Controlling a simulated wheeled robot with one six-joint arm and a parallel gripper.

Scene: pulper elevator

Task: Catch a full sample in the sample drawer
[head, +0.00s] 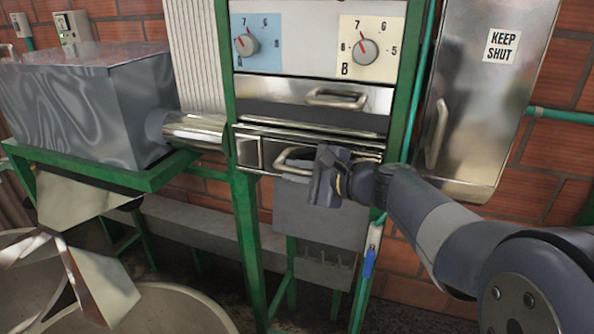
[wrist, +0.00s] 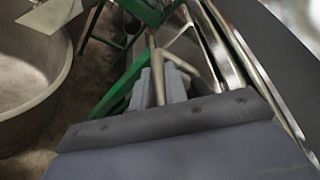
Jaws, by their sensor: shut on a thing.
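My gripper (head: 318,172) is at the lower metal drawer (head: 273,152) in the green frame and is shut on that drawer's bar handle (head: 290,155). The gripper hides the handle's right part. In the wrist view the pale bar handle (wrist: 158,78) runs into the jaws of my gripper (wrist: 165,100). An upper metal drawer (head: 270,90) with its own handle (head: 337,98) sits above. No label shows which is the sample drawer. The inside of both drawers is hidden, so I cannot see any sample.
Dial A (head: 246,44) and dial B (head: 365,49) are above the drawers. A steel cabinet marked KEEP SHUT (head: 490,90) hangs at right. A metal box (head: 90,105) with a pipe (head: 195,130) stands left, above round tubs (head: 170,310). A blue-handled valve (head: 369,262) hangs below.

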